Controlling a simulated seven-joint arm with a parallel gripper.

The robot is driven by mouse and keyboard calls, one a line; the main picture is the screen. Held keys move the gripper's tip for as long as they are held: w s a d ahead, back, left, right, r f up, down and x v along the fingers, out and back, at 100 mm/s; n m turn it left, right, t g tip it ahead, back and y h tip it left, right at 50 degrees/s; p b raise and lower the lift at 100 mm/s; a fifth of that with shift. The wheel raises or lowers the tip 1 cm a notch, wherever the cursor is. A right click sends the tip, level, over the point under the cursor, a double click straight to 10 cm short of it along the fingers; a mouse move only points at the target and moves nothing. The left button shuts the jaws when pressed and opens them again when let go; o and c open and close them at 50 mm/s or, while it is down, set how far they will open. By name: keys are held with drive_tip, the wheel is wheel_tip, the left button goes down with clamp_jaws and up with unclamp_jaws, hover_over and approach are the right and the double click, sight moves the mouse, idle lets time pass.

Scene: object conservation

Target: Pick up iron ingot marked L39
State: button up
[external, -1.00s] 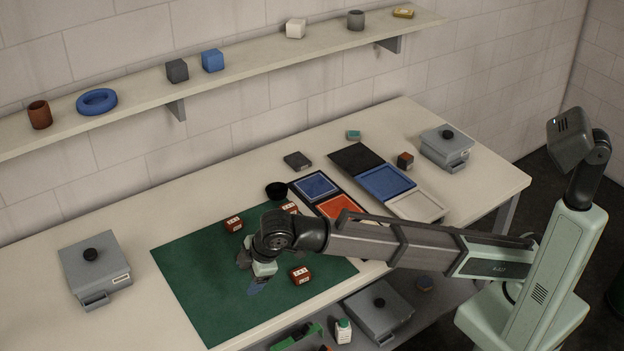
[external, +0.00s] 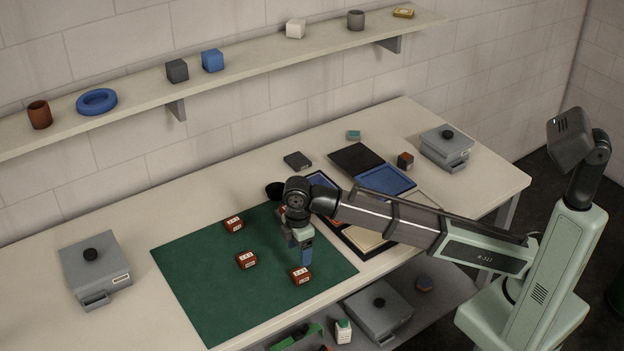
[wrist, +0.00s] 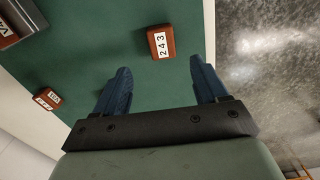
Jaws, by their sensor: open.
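Several small red-brown ingots with white labels lie on the green mat (external: 205,290). In the external view one (external: 301,277) is near the mat's front right, one (external: 246,261) mid-mat, one (external: 233,225) at the back. Another is mostly hidden behind my wrist. My gripper (external: 305,257) points down, open, just above the front-right ingot. In the wrist view an ingot labelled 243 (wrist: 161,43) lies ahead of my open, empty fingers, roughly centred between them. Another ingot (wrist: 46,98) lies to the left, its label too small to read. I cannot read L39 on any label.
Lidded grey boxes (external: 95,268) (external: 446,147) stand at both table ends. The table's front edge is close to the mat. The mat's left side is clear.

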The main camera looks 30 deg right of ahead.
hover_over(301, 272)
drive_tip(key=f, duration=0.4)
drive_tip(key=shift+w+a, duration=0.15)
drive_tip(key=shift+w, duration=0.05)
drive_tip(key=shift+s+f, duration=0.15)
drive_tip(key=shift+f, duration=2.5)
drive_tip(key=shift+c, duration=0.3)
clamp_jaws()
